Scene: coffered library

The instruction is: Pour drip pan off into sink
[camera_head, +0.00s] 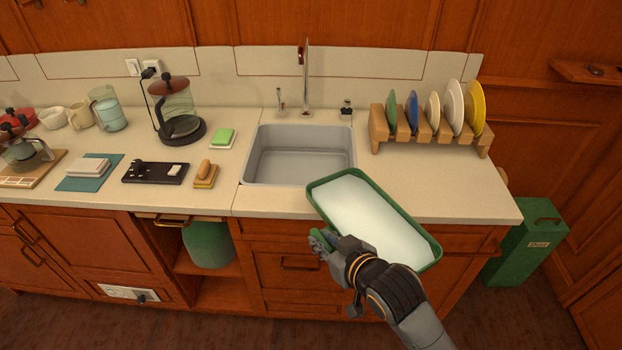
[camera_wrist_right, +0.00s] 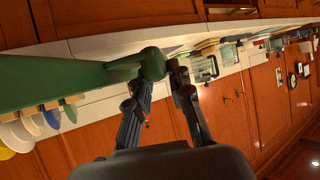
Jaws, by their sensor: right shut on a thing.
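The drip pan is a green rectangular tray (camera_head: 430,250) holding a whitish liquid or surface (camera_head: 370,212). It is held in front of the counter, just right of and nearer than the sink, and looks roughly level. My right gripper (camera_head: 322,240) is shut on the pan's near left side. In the right wrist view the green pan (camera_wrist_right: 60,85) has a rounded grip end at the fingers (camera_wrist_right: 165,75). The grey sink (camera_head: 300,160) is set in the counter and looks empty. My left gripper is not in view.
A wooden rack (camera_head: 440,138) with several plates stands right of the sink, behind the pan. A tap (camera_head: 306,85) rises behind the basin. A sponge (camera_head: 222,136), a black tray (camera_head: 155,173) and a coffee maker (camera_head: 177,115) stand left. A green bin (camera_head: 525,240) is at right.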

